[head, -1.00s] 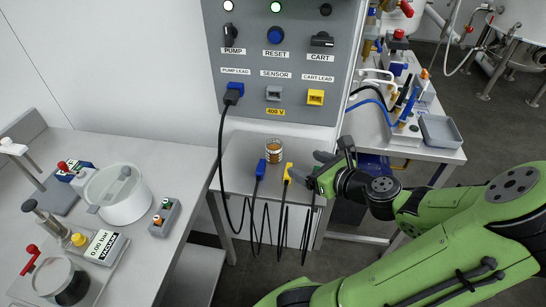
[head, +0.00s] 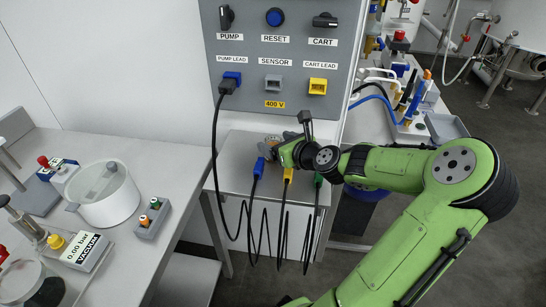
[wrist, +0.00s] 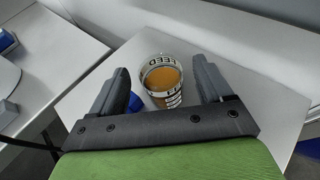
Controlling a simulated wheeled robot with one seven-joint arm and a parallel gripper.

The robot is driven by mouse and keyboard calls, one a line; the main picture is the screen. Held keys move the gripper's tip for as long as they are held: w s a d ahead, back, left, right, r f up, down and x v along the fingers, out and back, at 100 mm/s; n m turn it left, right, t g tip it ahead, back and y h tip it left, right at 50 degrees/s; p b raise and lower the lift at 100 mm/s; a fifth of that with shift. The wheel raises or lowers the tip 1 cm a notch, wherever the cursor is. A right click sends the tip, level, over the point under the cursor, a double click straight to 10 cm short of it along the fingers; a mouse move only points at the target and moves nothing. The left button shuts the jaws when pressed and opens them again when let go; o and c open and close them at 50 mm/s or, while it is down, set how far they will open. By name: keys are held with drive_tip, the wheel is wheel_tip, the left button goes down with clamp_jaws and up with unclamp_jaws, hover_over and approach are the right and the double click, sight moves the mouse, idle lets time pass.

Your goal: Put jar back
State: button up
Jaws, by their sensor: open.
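The jar (wrist: 162,82) is a clear glass with orange-brown contents and a label reading FEED. It stands upright on the small grey side table (wrist: 238,72) below the panel. In the wrist view my gripper (wrist: 162,85) is open, with one finger on each side of the jar, and the jar lies between and slightly beyond the fingertips. I cannot tell whether a finger touches it. In the head view my gripper (head: 275,150) covers most of the jar.
Blue (head: 260,168), yellow (head: 288,174) and green (head: 319,180) plugs with hanging cables line the table's front edge. A panel (head: 274,60) with PUMP, SENSOR and CART sockets rises behind. A bench with a clear-lidded white vessel (head: 108,195) stands left.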

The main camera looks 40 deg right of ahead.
drive_tip(key=shift+r, duration=0.1)
drive_tip(key=c, duration=1.4)
drive_tip(key=shift+o, duration=0.2)
drive_tip(key=shift+r, duration=0.1)
